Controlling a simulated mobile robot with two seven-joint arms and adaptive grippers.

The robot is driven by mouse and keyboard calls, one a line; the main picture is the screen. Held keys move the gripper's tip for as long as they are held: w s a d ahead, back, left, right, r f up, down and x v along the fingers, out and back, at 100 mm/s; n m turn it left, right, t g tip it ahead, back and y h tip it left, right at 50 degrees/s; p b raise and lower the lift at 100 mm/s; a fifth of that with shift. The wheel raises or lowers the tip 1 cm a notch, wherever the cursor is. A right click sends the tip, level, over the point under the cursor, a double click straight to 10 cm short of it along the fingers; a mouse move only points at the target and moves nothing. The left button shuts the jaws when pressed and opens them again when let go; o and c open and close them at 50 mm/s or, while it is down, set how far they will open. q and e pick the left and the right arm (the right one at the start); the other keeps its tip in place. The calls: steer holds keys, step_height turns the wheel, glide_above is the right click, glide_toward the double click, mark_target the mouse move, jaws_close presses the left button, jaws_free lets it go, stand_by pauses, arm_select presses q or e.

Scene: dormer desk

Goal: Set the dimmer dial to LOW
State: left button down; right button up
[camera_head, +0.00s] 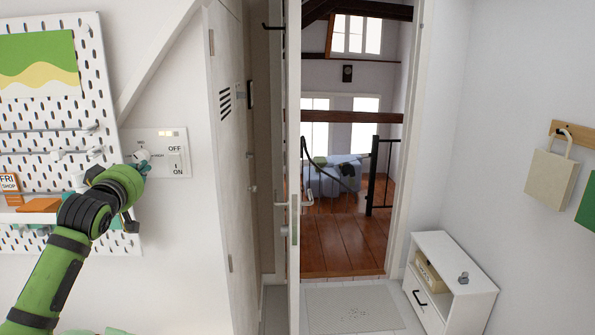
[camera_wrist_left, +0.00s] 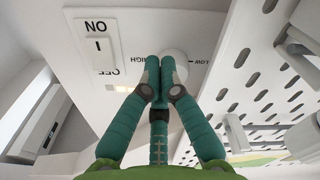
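The dimmer dial (camera_head: 141,155) is a white round knob on a pale wall plate (camera_head: 167,142). In the left wrist view, which shows the plate upside down, the dial (camera_wrist_left: 180,61) lies between the HIGH and LOW labels. I cannot tell which way it points. My left gripper (camera_head: 145,169) is at the dial's lower side in the head view. In the left wrist view its teal fingers (camera_wrist_left: 160,70) are close together and cover part of the dial. Contact is not clear.
An ON/OFF rocker switch (camera_head: 175,160) sits beside the dial on the same plate. A white pegboard (camera_head: 104,115) with shelves and rods stands close at the left. A tall white cabinet door (camera_head: 235,180) is to the right, with bare wall between.

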arm_select(q)
steer(key=shift+d, duration=0.4)
stand_by(0.3)
steer(key=shift+w+d+f, duration=0.2)
steer(key=shift+d+f, duration=0.15)
steer(key=shift+d, duration=0.05)
steer(key=shift+w+d+f, duration=0.15)
steer(key=shift+w, duration=0.05)
steer(key=shift+s+f, duration=0.1)
steer(key=shift+s, duration=0.05)
steer(key=s, duration=0.5)
steer(key=shift+s+b, duration=0.3)
steer(key=shift+b, duration=0.1)
steer(key=shift+r, duration=0.2)
